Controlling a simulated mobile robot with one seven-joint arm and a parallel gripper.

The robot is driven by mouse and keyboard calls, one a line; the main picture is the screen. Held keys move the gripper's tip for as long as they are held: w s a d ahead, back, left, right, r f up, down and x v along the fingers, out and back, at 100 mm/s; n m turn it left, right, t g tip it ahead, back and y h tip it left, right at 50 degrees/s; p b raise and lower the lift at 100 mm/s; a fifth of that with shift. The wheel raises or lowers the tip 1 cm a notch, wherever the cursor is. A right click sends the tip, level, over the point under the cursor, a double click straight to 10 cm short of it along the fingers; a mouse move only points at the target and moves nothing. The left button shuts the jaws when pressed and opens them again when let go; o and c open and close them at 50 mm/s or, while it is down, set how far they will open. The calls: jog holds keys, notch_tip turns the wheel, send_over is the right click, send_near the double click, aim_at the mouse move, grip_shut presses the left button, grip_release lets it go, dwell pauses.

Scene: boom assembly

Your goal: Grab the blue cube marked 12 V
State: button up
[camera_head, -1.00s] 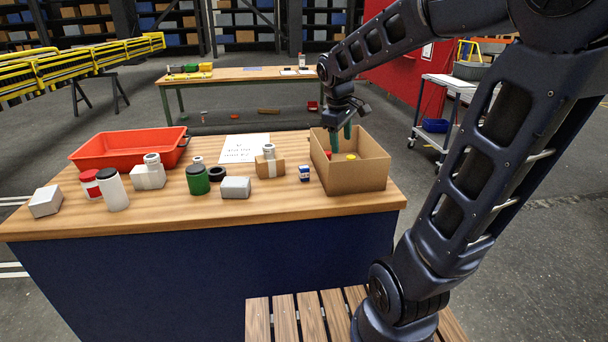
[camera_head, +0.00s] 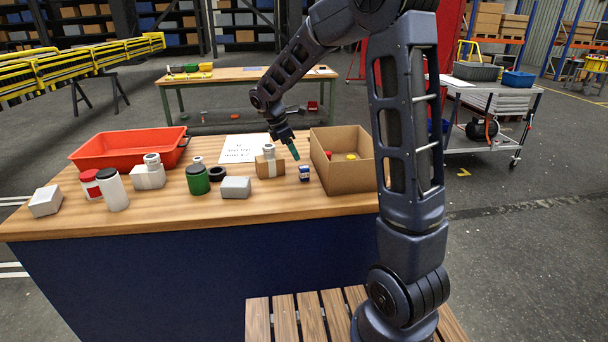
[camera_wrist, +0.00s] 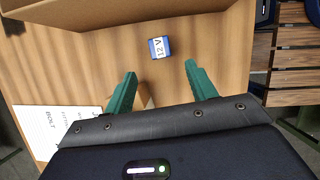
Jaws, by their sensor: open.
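The blue cube marked 12 V (camera_head: 304,173) sits on the wooden table top, left of the open cardboard box. In the wrist view the cube (camera_wrist: 160,47) shows a white face with "12 V" and blue edges, ahead of the fingertips and between their lines. My gripper (camera_wrist: 157,68) is open, its two green fingers apart with nothing between them. In the head view my gripper (camera_head: 295,152) hangs above the table, a little above and left of the cube, not touching it.
The cardboard box (camera_head: 343,178) stands close right of the cube. A small brown carton (camera_head: 264,167) with a grey-white item on it stands close left. A white sheet (camera_head: 236,149), a green jar (camera_head: 198,180), a grey block (camera_head: 236,187) and a red tray (camera_head: 125,150) are farther left.

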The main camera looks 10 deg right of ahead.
aim_at(303, 167)
jog(key=x, duration=0.5)
jog(key=shift+d+x, duration=0.15)
jog(key=shift+x, duration=1.25)
jog(key=shift+d+x, duration=0.15)
jog(key=shift+x, duration=1.2)
jog(key=shift+r, duration=0.15)
jog(key=c, duration=1.1)
